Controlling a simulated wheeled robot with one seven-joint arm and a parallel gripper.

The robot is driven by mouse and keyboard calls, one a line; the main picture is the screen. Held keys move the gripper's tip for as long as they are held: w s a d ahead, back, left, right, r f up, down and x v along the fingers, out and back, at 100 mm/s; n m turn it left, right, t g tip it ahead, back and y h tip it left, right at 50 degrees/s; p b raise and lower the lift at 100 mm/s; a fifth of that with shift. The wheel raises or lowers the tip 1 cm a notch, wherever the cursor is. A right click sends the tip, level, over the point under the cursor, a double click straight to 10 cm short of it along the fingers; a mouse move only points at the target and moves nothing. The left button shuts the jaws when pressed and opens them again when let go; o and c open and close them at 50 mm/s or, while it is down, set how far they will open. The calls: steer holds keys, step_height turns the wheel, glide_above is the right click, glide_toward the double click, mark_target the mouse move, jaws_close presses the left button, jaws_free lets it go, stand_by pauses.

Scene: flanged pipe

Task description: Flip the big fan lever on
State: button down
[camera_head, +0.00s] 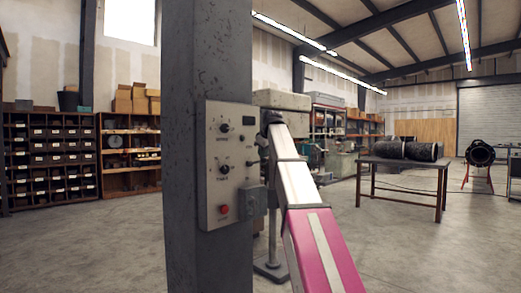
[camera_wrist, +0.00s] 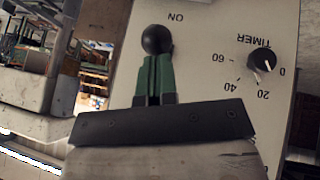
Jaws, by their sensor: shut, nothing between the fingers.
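A grey control panel (camera_head: 225,150) is fixed to a dark steel column. In the wrist view, upside down, the panel (camera_wrist: 215,70) shows a black ball-ended lever (camera_wrist: 156,40) beside the label ON. My gripper (camera_wrist: 157,58) has its green fingers shut and empty, with the tips right at the ball. I cannot tell whether they touch it. The ball hides the lever's shaft and my fingers cover the panel below it. In the head view my gripper (camera_head: 266,128) is at the panel's upper right edge, and the lever is not clear there.
The panel also has a timer knob (camera_wrist: 262,60), a lower knob (camera_head: 224,170) and a red button (camera_head: 225,209). A grey box (camera_head: 252,199) sits at its lower right. A table (camera_head: 405,165) with black cylinders stands behind at right. The floor between is open.

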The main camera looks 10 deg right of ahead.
step_height(320, 180, down, 10)
steer(key=s+m+t+y, duration=0.1)
steer(key=t+y, duration=0.3)
steer(key=t, duration=0.2)
steer(key=shift+d+r+t, duration=0.25)
steer(key=shift+d+t, duration=0.05)
steer(key=shift+d, duration=0.15)
steer(key=shift+f, duration=0.1)
steer(key=shift+s, duration=0.1)
steer(key=a+r+v, duration=0.1)
steer(key=v, duration=1.2)
steer(key=shift+r, duration=0.3)
